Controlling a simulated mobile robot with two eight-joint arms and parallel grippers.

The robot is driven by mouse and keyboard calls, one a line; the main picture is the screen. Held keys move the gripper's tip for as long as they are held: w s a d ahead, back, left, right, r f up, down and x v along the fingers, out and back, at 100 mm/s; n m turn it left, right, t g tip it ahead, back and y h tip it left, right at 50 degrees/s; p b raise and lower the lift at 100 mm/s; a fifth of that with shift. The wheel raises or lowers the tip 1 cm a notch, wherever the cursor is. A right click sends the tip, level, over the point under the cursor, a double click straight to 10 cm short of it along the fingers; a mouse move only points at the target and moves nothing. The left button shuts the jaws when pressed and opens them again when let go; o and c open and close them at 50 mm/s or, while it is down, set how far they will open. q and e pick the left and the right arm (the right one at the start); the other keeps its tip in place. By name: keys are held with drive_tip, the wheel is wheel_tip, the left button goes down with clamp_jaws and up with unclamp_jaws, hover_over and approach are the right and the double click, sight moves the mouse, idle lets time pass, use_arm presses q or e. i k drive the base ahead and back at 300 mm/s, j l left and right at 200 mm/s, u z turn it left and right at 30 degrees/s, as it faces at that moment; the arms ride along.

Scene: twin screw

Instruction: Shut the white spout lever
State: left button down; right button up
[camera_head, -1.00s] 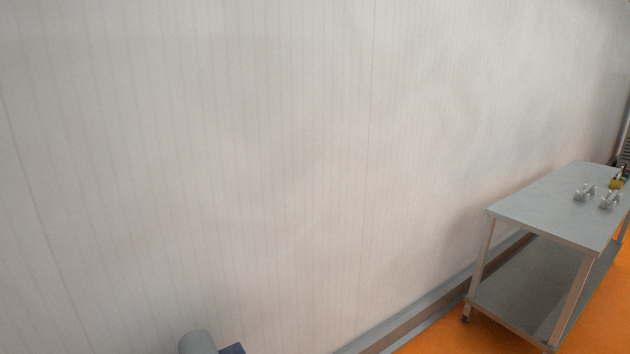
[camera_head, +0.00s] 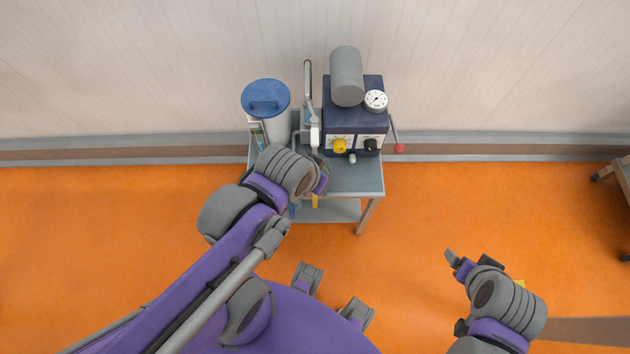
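The white spout lever (camera_head: 315,136) shows as a small white upright piece on the grey pipework, between the blue-lidded canister and the dark blue machine. My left arm reaches up from the lower left, and its gripper (camera_head: 320,178) is just below the lever in the picture, over the front of the cart. Its wrist hides most of its fingers, so its opening and any contact are hidden. My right gripper (camera_head: 470,260) is at the lower right above the orange floor, its fingers apart and empty, far from the lever.
The grey cart (camera_head: 358,181) stands against the wall. It carries the canister (camera_head: 266,96) and the dark blue machine (camera_head: 353,118) with a gauge (camera_head: 376,100), knobs and a red-ended handle (camera_head: 399,148). Another table (camera_head: 624,175) is at the right edge. Floor between is clear.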

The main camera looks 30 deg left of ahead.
sight(314, 120)
drive_tip(key=k+u, duration=0.1)
drive_tip(key=u, duration=1.05)
